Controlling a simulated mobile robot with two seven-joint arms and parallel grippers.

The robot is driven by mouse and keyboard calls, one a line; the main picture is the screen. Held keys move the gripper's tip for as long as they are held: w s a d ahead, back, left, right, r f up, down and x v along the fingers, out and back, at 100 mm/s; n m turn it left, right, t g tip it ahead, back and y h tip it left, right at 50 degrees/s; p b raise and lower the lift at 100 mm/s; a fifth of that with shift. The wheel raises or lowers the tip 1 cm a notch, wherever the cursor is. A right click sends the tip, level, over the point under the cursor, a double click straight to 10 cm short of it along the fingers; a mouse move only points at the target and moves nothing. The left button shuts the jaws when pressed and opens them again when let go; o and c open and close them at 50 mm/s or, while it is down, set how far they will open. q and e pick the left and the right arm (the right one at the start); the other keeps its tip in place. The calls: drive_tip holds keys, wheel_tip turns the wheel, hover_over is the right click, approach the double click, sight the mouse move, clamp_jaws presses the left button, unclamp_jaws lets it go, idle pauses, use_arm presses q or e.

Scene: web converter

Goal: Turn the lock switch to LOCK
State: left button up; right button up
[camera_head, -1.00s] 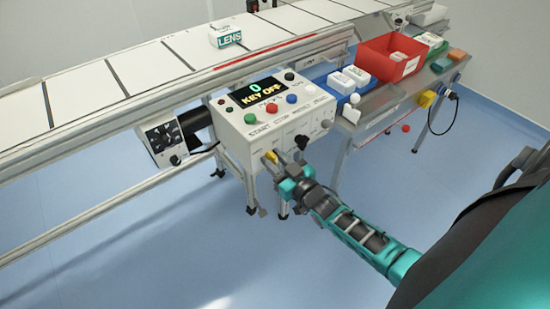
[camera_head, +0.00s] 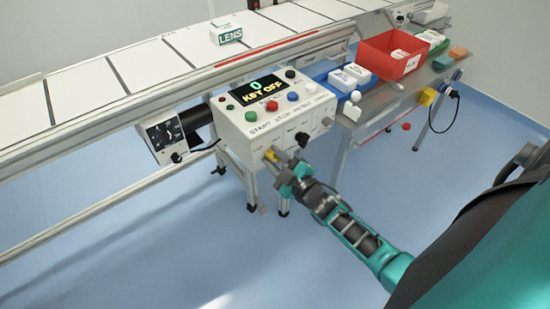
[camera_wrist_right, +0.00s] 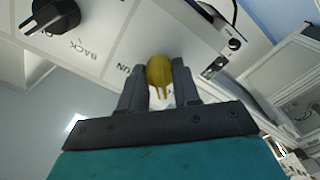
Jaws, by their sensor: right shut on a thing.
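The white control box (camera_head: 262,135) stands below the conveyor, and its display (camera_head: 262,92) reads 0 and KEY OFF. A yellow switch knob (camera_head: 270,154) sits at the lower left of the box's front face. My right gripper (camera_head: 275,158) is shut on this knob. In the right wrist view the yellow knob (camera_wrist_right: 160,73) is between the two dark fingers (camera_wrist_right: 160,88). Printed words BACK and a partly hidden UN show near it; no LOCK mark is readable. My left gripper is not in view.
A black knob (camera_head: 301,140) is on the front face to the right, and it shows large in the wrist view (camera_wrist_right: 50,15). Colored buttons line the box top. A red bin (camera_head: 393,58) stands on the side table. The floor below is clear.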

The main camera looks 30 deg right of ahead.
idle(0.5)
drive_tip(key=o, duration=1)
drive_tip(key=shift+o, duration=0.2)
drive_tip(key=s+d+p, duration=0.1)
drive_tip(key=s, duration=1.2)
drive_tip(key=s+a+f+m+g, duration=0.1)
drive_tip(key=a+m+g, duration=0.2)
drive_tip(key=a, duration=0.3)
drive_tip(key=shift+m, duration=0.5)
drive_tip(key=s+a+m+g, duration=0.1)
drive_tip(key=a, duration=0.1)
drive_tip(key=s+a+m+g, duration=0.1)
drive_tip(key=a, duration=0.1)
drive_tip(key=s+a+m+g+y, duration=0.1)
drive_tip(key=s+a+g, duration=0.1)
drive_tip(key=a, duration=0.1)
drive_tip(key=shift+f+p, duration=0.3)
drive_tip(key=shift+p, duration=0.05)
